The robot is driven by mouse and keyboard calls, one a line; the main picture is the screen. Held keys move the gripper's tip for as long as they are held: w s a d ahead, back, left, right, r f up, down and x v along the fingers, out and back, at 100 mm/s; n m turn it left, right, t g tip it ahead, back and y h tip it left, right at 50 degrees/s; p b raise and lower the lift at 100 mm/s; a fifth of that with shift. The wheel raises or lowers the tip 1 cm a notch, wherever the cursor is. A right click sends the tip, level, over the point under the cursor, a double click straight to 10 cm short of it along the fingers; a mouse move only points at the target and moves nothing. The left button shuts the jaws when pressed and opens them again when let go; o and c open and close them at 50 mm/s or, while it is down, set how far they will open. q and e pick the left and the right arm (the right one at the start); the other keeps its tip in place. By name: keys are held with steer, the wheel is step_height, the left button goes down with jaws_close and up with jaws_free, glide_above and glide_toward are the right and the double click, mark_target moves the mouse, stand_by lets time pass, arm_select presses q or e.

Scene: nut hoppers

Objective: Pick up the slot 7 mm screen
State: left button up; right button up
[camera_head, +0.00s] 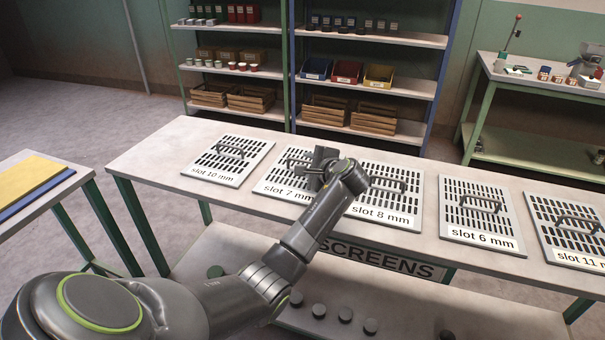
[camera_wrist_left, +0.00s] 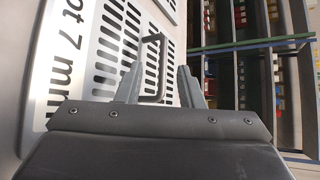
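The slot 7 mm screen (camera_head: 276,187) is a light slotted plate with a label strip and a dark raised handle. It lies flat on the table between two other screens, and my left gripper hides part of it. My left gripper (camera_head: 320,166) is over its right side, at the handle. In the left wrist view, the screen (camera_wrist_left: 88,62) shows its label at the left. The handle (camera_wrist_left: 161,50) rises between the two spread fingers of my left gripper (camera_wrist_left: 160,86). Whether a finger touches it I cannot tell. My right gripper is not in view.
On the same table (camera_head: 160,150) lie the slot 10 mm screen (camera_head: 215,176) at left, and the slot 8 mm (camera_head: 375,213), slot 6 mm (camera_head: 480,236) and slot 11 mm (camera_head: 570,256) screens at right. Shelves (camera_head: 365,82) with bins and crates stand behind.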

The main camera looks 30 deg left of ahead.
mark_target(301, 161)
arm_select(q)
steer(key=shift+w+x, duration=0.25)
steer(key=shift+x, duration=2.5)
steer(key=shift+d+r, duration=0.1)
steer(key=shift+d, duration=0.05)
jaws_close()
steer(key=shift+r, duration=0.1)
